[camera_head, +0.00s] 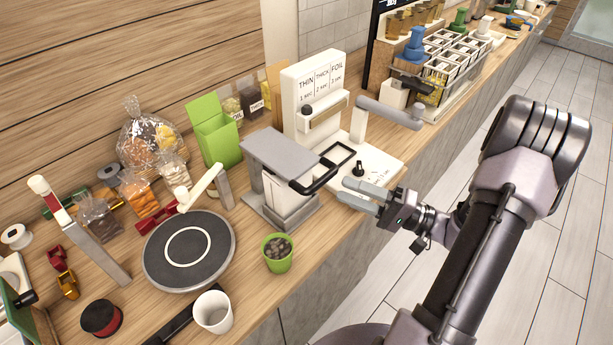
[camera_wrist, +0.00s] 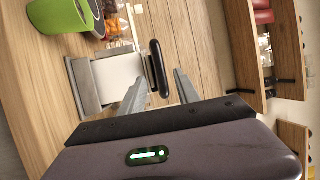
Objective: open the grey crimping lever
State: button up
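A grey device (camera_head: 280,155) with a flat grey top and a white block under it stands near the counter's front edge. A black loop handle (camera_head: 318,178) juts from its front right side; this looks like the crimping lever, lying about level. The wrist view shows the black handle (camera_wrist: 159,68) as a bar in front of the white block (camera_wrist: 118,78). My gripper (camera_head: 345,191) is open and empty, its fingers pointing at the handle from the right. In the wrist view the handle appears between the fingertips, a little beyond them; no contact is visible.
A green pot (camera_head: 278,262), a white cup (camera_head: 213,312) and a round turntable (camera_head: 190,250) lie to the left. The floor to the right is clear.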

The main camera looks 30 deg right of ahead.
aim_at(288, 160)
jog(key=x, duration=1)
grip_shut()
jog(key=shift+r, duration=0.1)
dwell(0.9)
